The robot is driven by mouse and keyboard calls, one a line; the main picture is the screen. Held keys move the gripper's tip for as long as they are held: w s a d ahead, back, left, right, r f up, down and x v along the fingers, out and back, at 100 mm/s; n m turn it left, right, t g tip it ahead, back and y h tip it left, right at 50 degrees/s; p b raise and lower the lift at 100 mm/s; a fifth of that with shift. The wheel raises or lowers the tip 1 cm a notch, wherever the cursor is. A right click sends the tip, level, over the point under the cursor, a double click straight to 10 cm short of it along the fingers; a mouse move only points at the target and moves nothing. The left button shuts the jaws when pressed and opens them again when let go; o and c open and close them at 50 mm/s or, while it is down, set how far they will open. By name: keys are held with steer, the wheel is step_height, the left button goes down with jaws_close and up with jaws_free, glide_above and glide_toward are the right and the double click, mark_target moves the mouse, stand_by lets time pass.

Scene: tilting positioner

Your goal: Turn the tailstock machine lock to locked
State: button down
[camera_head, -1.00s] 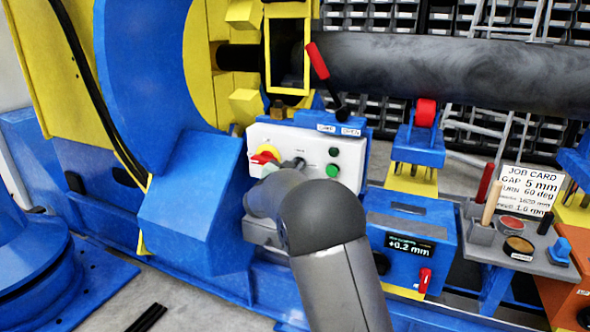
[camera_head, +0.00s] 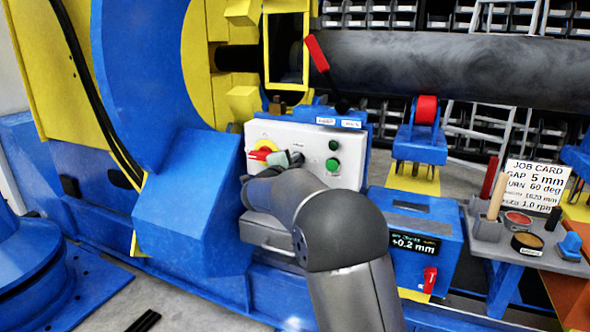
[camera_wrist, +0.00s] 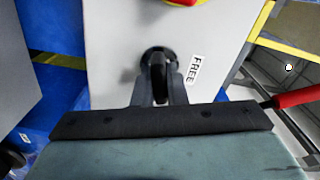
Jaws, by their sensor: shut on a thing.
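A label reading FREE (camera_wrist: 194,69) is to the right of the knob. The knob's grip part runs roughly up and down in that view. My gripper (camera_wrist: 159,90) is shut on the knob, with one dark finger on each side.
A red-handled lever (camera_head: 316,52) stands above the panel. A blue box with a +0.2 mm display (camera_head: 414,243) is at the right.

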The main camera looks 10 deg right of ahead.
steer(key=shift+f+m+b, duration=0.15)
steer(key=shift+m+b, duration=0.85)
steer(key=shift+m, duration=0.6)
steer(key=c, duration=1.5)
jaws_free()
steer(key=shift+o, duration=0.2)
steer(key=shift+s+a, duration=0.1)
steer(key=p+v, duration=0.3)
steer(key=v, duration=1.4)
steer(key=shift+p, duration=0.3)
steer(key=shift+s+a, duration=0.1)
